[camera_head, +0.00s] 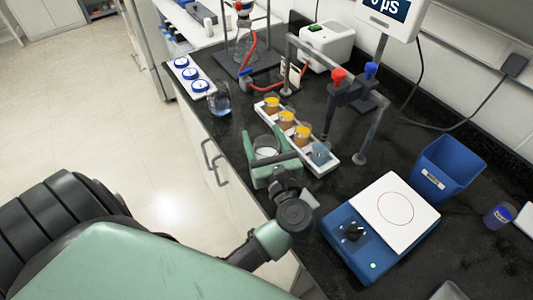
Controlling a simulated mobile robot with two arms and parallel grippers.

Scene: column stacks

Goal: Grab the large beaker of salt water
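A clear glass beaker (219,101) with dark bluish contents stands upright near the counter's left edge. It is the largest beaker I can make out, but I cannot read a label on it. My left gripper (262,134), with pale green fingers, is over the counter's front edge, below and right of this beaker in the picture and apart from it. Its fingers are spread, with a pale round shape showing between them that I cannot identify. My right gripper is not in view.
Right beside my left gripper, a white rack (324,168) holds several small beakers, mostly with orange liquid. A blue-and-white stirrer plate (396,213) and a blue bin (445,168) stand right. A white strip with blue-ringed discs (189,74) lies behind the beaker.

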